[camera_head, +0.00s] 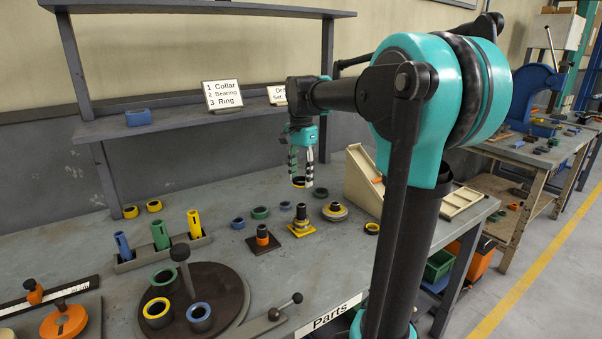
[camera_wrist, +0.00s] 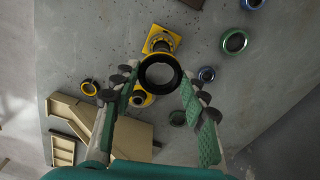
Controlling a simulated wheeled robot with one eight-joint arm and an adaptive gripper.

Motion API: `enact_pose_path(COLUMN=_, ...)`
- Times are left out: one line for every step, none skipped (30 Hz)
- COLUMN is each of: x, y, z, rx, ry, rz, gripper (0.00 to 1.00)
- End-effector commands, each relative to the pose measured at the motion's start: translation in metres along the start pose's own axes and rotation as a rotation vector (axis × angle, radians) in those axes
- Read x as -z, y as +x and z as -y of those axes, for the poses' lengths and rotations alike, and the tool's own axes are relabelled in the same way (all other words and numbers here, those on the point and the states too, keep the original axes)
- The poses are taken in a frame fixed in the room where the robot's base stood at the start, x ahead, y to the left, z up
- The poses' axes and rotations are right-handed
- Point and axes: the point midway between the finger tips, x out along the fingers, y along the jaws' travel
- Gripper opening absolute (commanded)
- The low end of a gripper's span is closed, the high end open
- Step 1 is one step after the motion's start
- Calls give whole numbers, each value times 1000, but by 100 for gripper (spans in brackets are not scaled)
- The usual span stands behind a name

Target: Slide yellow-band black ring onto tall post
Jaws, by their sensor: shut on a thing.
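My gripper (camera_head: 300,172) hangs above the bench with its fingers closed on a black ring (camera_head: 299,183), whose yellow band shows from the side. In the wrist view the black ring (camera_wrist: 160,86) sits level between the fingertips. Below it, a dark-topped post on a yellow square base (camera_head: 301,230) stands on the bench; in the wrist view its yellow base (camera_wrist: 171,37) lies just beyond the ring. The ring is clear above the post, not around it. Whether this is the tall post I cannot tell for certain; other posts stand nearby.
A post with an orange band (camera_head: 262,237) stands left, and a yellow round-flanged part (camera_head: 335,211) right. Small rings lie around. A turntable (camera_head: 225,290) carries banded rings and a knobbed upright. A sloped wooden tray (camera_head: 362,197) is at the right.

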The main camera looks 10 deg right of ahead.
Motion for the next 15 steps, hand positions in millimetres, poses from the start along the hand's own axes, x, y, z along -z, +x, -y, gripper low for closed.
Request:
enact_pose_path(x=0, y=1, z=0, rx=0, ry=-1, rz=0, gripper=11)
enact_pose_path(x=0, y=2, z=0, rx=0, ry=-2, rz=0, gripper=11)
enact_pose_path(x=0, y=3, z=0, rx=0, ry=-2, rz=0, gripper=11)
enact_pose_path(x=0, y=4, z=0, rx=0, ry=-3, rz=0, gripper=11)
enact_pose_path(x=0, y=6, z=0, rx=0, ry=-3, rz=0, gripper=11)
enact_pose_path(x=0, y=8, z=0, rx=0, ry=-3, rz=0, gripper=11)
enact_pose_path(x=0, y=10, z=0, rx=0, ry=-3, rz=0, gripper=11)
enact_pose_path(x=0, y=12, z=0, rx=0, ry=-3, rz=0, gripper=11)
enact_pose_path(x=0, y=16, z=0, rx=0, ry=-3, rz=0, gripper=11)
enact_pose_path(x=0, y=18, z=0, rx=0, ry=-3, rz=0, gripper=11)
enact_pose_path(x=0, y=21, z=0, rx=0, ry=-3, rz=0, gripper=11)
enact_pose_path(x=0, y=24, z=0, rx=0, ry=-3, rz=0, gripper=11)
enact_pose_path(x=0, y=27, z=0, rx=0, ry=-3, rz=0, gripper=11)
enact_pose_path(x=0, y=30, z=0, rx=0, ry=-3, rz=0, gripper=11)
enact_pose_path(x=0, y=34, z=0, rx=0, ry=-3, rz=0, gripper=11)
